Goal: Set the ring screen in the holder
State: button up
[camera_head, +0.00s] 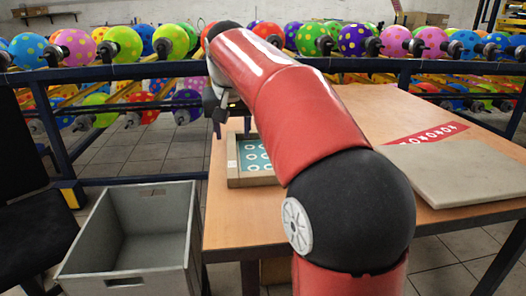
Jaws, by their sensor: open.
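The ring screen (235,178), a wooden frame around a teal panel with white rings, lies on the wooden table near its left edge. My red arm hides its right part. My gripper (232,128) is open, its fingers pointing down above the far side of the screen. I see nothing between the fingers. I cannot tell whether the fingers touch the frame. I cannot make out a holder for certain; the arm hides part of the table.
A pale slab (465,175) with a red patterned strip lies on the table (245,228) at right. A grey open bin (138,235) stands on the floor at left. A dark chair (30,200) is at far left.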

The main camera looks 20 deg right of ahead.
aim_at(232, 150)
jog(key=x, duration=0.4)
jog(key=b+x, duration=0.1)
jog(key=x, duration=0.1)
jog(key=shift+a+f, duration=0.25)
jog(key=shift+c, duration=0.2)
grip_shut()
